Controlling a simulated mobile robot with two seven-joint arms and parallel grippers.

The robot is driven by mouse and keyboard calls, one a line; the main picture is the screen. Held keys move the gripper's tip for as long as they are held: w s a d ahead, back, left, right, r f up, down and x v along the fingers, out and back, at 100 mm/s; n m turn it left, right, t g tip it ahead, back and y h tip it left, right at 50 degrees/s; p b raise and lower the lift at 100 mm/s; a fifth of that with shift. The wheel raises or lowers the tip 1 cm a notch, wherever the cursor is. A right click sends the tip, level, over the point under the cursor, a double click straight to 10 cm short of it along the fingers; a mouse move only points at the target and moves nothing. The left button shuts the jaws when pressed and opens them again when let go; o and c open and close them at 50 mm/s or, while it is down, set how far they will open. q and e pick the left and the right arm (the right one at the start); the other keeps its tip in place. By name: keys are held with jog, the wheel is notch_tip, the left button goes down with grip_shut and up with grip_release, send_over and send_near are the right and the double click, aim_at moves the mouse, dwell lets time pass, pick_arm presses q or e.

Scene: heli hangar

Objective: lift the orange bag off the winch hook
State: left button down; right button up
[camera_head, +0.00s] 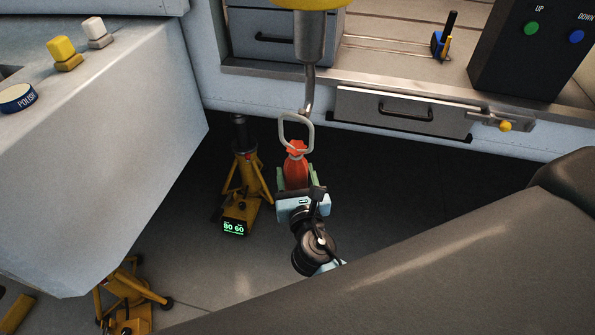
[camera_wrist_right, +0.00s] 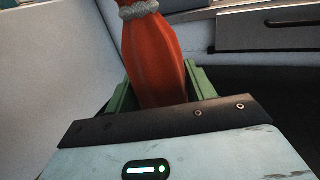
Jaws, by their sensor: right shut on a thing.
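The orange bag (camera_head: 296,172) hangs below the winch hook (camera_head: 309,95) in the head view, with a pale ring handle (camera_head: 296,132) at its top. The ring meets the hook's lower end; I cannot tell whether it is still caught on it. My right gripper (camera_head: 296,184) is shut on the bag from below, with green fingers on either side. In the right wrist view the orange bag (camera_wrist_right: 156,60) stands upright between the green fingers (camera_wrist_right: 160,90), with a grey cord around its neck. My left gripper is not in view.
A yellow jack stand (camera_head: 243,180) with a lit display stands left of the bag. A grey bench (camera_head: 110,170) with a yellow block, a white block and a polish tin is at the left. A drawer (camera_head: 400,112) and a control box (camera_head: 535,45) are behind. A dark padded surface (camera_head: 430,260) fills the lower right.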

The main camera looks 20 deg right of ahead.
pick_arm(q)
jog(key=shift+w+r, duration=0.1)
pick_arm(e)
jog(key=shift+s+a+r, duration=0.25)
jog(key=shift+s+a, duration=0.15)
jog(key=shift+s, duration=0.15)
jog(key=shift+s, duration=0.1)
